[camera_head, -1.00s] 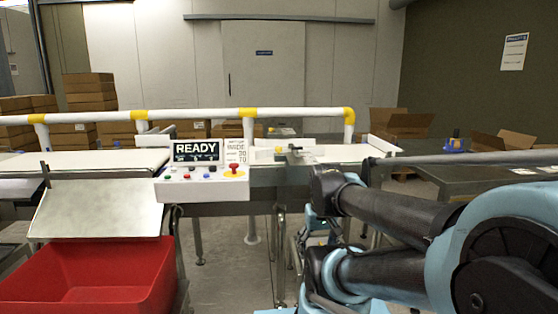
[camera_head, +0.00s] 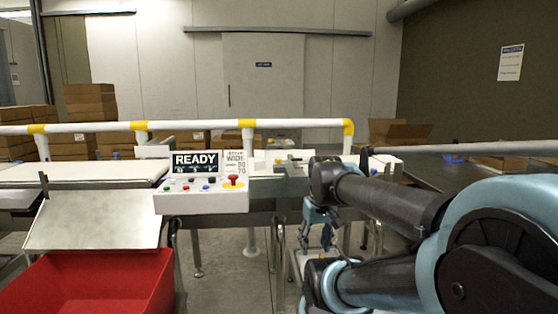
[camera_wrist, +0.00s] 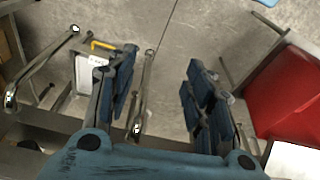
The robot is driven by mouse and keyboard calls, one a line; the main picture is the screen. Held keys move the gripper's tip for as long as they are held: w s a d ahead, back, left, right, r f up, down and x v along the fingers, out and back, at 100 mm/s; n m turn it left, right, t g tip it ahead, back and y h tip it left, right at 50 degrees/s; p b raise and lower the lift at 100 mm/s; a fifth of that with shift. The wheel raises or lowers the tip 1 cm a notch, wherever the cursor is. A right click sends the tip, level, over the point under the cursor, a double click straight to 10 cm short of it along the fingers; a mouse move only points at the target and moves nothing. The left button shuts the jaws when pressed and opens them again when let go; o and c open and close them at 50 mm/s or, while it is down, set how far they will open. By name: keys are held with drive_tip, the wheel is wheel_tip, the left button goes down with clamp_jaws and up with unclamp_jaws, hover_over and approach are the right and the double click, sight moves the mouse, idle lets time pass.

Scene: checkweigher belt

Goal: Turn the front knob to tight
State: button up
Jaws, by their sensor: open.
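My gripper (camera_wrist: 160,98) is open and empty in the wrist view, its two dark blue fingers apart above the concrete floor. In the head view it hangs partly hidden below my arm (camera_head: 380,200), right of the control panel (camera_head: 200,203). A small grey lever-like fitting (camera_head: 294,159) with a yellow piece (camera_head: 278,161) beside it sits on the conveyor right of the panel. It may be the knob, but I cannot tell, nor can I read its setting. No knob shows clearly between the fingers.
The panel carries a READY display (camera_head: 195,162), several small buttons and a red mushroom button (camera_head: 233,181). A red bin (camera_head: 95,285) stands below a metal chute (camera_head: 95,220) at left. A white and yellow rail (camera_head: 195,126) runs behind. Metal legs (camera_wrist: 145,95) show near my fingers.

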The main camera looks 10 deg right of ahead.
drive_tip(key=w+a+r+n, duration=0.1)
drive_tip(key=w+r+n, duration=0.2)
drive_tip(key=w+r, duration=0.7)
wheel_tip(320, 180, up, 22)
drive_tip(key=f+n+g+y, duration=0.1)
drive_tip(key=n+y, duration=0.3)
drive_tip(key=n, duration=0.7)
hover_over(278, 162)
drive_tip(key=d, duration=0.7)
drive_tip(key=x, duration=1.6)
drive_tip(key=shift+f, duration=0.1)
drive_tip(key=c, duration=1.1)
